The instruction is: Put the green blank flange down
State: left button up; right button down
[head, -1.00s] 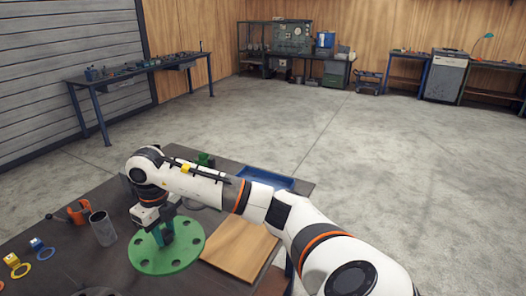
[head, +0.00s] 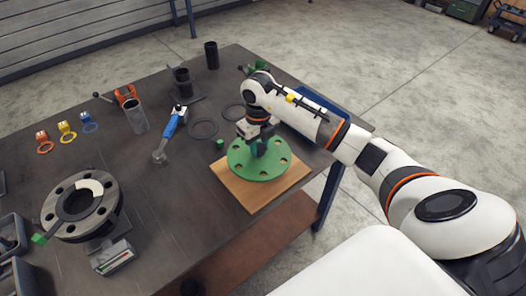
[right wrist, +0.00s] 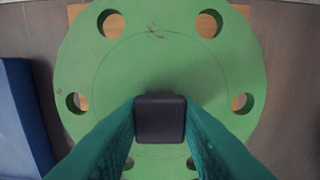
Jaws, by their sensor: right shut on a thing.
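The green blank flange (head: 262,170) is a flat green disc with several bolt holes around its rim. It lies over the wooden board (head: 233,191) at the table's right front; whether it touches the board I cannot tell. My right gripper (head: 259,149) is above the disc's middle. In the right wrist view its teal fingers (right wrist: 160,122) are shut on a dark square knob (right wrist: 160,118) at the centre of the flange (right wrist: 160,60). Wood shows through some of the holes. My left gripper is not in view.
A dark pipe flange with a pale gasket piece (head: 78,205) stands at the left. A blue tray (head: 318,106) sits behind my right arm.

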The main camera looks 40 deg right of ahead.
aim_at(260, 158)
jog(key=shift+f, duration=0.7)
notch_tip(260, 158, down, 4)
jog(key=shift+r+p, duration=0.25)
jog(key=shift+p, duration=0.3)
jog(key=shift+d+f, duration=0.15)
jog(key=shift+f, duration=0.1)
jog(key=c, duration=1.1)
grip_release()
jog(key=shift+f, duration=0.1)
